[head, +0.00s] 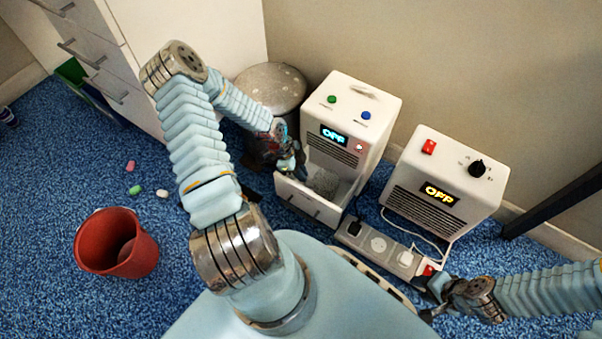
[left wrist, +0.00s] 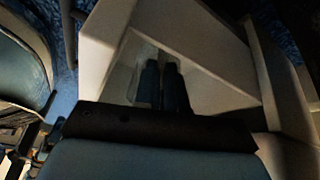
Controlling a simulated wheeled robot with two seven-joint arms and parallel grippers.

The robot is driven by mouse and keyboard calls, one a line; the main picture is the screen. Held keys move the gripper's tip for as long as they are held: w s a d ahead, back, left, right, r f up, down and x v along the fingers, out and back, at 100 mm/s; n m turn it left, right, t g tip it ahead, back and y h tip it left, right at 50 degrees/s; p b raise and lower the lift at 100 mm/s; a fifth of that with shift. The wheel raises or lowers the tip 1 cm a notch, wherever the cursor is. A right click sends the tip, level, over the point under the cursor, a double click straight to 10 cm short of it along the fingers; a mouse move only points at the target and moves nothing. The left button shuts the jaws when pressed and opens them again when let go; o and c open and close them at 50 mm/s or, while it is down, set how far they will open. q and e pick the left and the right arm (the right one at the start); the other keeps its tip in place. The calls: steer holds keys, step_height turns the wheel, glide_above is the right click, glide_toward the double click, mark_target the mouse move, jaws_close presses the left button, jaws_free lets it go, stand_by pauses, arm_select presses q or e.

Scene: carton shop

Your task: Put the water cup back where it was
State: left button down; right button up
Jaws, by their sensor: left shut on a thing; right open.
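The water cup looks to be the white open-topped bin (head: 312,206) at the foot of the left white appliance (head: 354,115). It juts out at the front, and speckled grey shows inside it. My left gripper (head: 291,168) is at the bin's left end, shut on it. In the left wrist view, two dark fingers (left wrist: 162,86) stand close together against white walls of the bin (left wrist: 205,62); the exact grip spot is hard to see. My right gripper (head: 432,298) is open and empty, low at the right beside the power strip (head: 380,246).
A second white appliance (head: 445,180) with an OFF display stands at the right, its cable running to the strip. A grey lidded bin (head: 270,85) stands behind my left arm. A red bucket (head: 115,243) and small coloured pieces (head: 134,190) are on the blue carpet at left.

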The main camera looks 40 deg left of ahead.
arm_select(q)
steer(key=shift+f, duration=0.1)
steer(key=c, duration=1.2)
jaws_free()
